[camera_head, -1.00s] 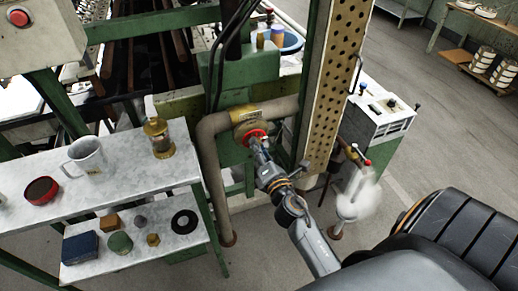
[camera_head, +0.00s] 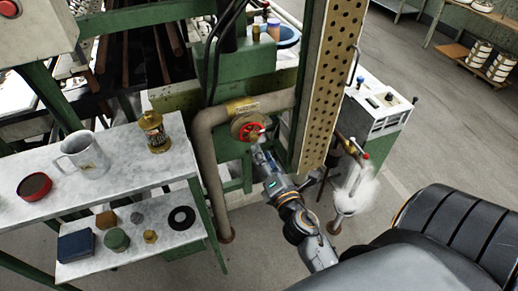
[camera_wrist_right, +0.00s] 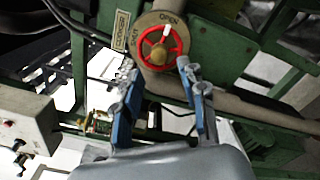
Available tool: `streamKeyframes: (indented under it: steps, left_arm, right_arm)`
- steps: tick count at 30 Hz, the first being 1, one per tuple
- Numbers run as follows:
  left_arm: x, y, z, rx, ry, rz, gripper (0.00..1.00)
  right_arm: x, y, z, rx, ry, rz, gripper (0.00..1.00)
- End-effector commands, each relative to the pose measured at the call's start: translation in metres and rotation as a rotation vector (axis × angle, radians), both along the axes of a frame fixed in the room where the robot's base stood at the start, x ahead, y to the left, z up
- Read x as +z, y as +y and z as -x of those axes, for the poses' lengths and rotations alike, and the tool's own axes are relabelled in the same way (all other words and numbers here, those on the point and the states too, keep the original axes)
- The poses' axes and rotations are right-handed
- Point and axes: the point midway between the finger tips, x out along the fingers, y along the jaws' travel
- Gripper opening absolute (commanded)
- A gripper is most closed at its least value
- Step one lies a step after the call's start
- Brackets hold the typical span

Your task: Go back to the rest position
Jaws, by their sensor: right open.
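My right gripper (camera_head: 260,139) is in front of the red handwheel (camera_head: 252,131) on the pipe in the head view. In the right wrist view, the open blue-and-grey fingers of my right gripper (camera_wrist_right: 156,80) point toward the red handwheel (camera_wrist_right: 160,46), which has a round label plate behind it. The fingers are apart with nothing between them, and the wheel shows beyond the fingertips. My left gripper is not in view.
A grey pipe (camera_head: 206,160) bends down beside the wheel. A perforated column (camera_head: 327,85) stands close right of my arm. Steam rises near a valve (camera_head: 362,154).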

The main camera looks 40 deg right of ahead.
Motion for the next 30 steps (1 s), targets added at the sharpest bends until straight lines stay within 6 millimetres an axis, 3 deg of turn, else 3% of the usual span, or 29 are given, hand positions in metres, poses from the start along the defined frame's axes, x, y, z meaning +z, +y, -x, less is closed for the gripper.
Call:
streamKeyframes:
  steps: [4,18,21,23,26,30]
  left_arm:
    - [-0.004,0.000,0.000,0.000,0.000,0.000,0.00]
    - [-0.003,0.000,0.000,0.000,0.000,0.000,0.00]
    - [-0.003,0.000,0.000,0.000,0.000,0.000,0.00]
    - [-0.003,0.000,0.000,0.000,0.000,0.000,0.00]
    - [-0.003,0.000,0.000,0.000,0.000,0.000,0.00]
    - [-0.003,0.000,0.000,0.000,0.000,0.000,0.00]
  right_arm:
    - [0.000,0.002,0.009,0.000,0.000,0.000,0.41]
    - [0.001,0.002,0.009,0.001,-0.001,0.000,0.41]
    - [-0.008,0.004,0.008,0.002,0.010,-0.025,0.41]
    - [-0.024,0.007,0.007,0.007,0.030,-0.074,0.41]
    - [-0.073,0.017,0.007,0.015,0.093,-0.232,0.41]
    - [-0.174,0.041,0.022,-0.017,0.236,-0.558,0.41]
